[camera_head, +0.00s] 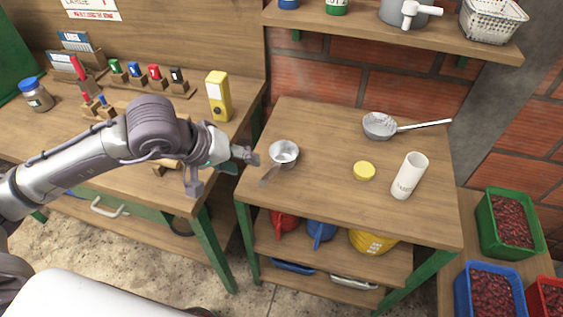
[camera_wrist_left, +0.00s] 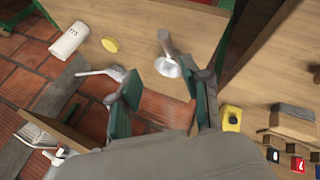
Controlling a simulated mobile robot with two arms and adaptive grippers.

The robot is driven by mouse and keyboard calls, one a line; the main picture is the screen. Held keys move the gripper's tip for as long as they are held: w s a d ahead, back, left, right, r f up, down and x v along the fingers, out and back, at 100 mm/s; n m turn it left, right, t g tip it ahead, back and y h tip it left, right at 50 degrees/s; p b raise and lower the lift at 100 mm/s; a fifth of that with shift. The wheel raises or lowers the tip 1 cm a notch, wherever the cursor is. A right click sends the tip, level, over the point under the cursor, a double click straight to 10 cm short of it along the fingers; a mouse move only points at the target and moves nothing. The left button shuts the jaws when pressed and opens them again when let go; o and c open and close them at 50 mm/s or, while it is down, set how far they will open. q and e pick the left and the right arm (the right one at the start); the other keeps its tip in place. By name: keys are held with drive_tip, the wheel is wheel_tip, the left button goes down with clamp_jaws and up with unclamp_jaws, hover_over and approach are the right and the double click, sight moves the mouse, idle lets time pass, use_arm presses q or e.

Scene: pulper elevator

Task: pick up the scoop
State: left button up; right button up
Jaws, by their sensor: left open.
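The green-padded fingers (camera_wrist_left: 166,95) are spread in the left wrist view. My right gripper does not show.
A strainer (camera_head: 380,125), yellow lid (camera_head: 364,170) and white cylinder (camera_head: 409,176) lie or stand on the same table. A yellow box-shaped device (camera_head: 219,96) stands on the left workbench (camera_head: 160,95). A shelf (camera_head: 390,32) hangs above. The table's front middle is clear.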

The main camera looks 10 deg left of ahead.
sight(269, 173)
use_arm(q)
drive_tip(key=p+x, duration=0.1)
drive_tip(key=x, duration=0.7)
drive_tip(key=shift+a+f, duration=0.1)
drive_tip(key=shift+a, duration=0.1)
drive_tip(key=shift+a+p+x, duration=0.2)
drive_tip(key=shift+p+x, duration=0.4)
drive_tip(key=shift+x, duration=0.85)
drive_tip(key=shift+a+p+x, duration=0.2)
drive_tip(key=shift+p+x, duration=0.35)
drive_tip(key=shift+x, duration=0.85)
drive_tip(key=shift+f, duration=0.15)
clamp_jaws()
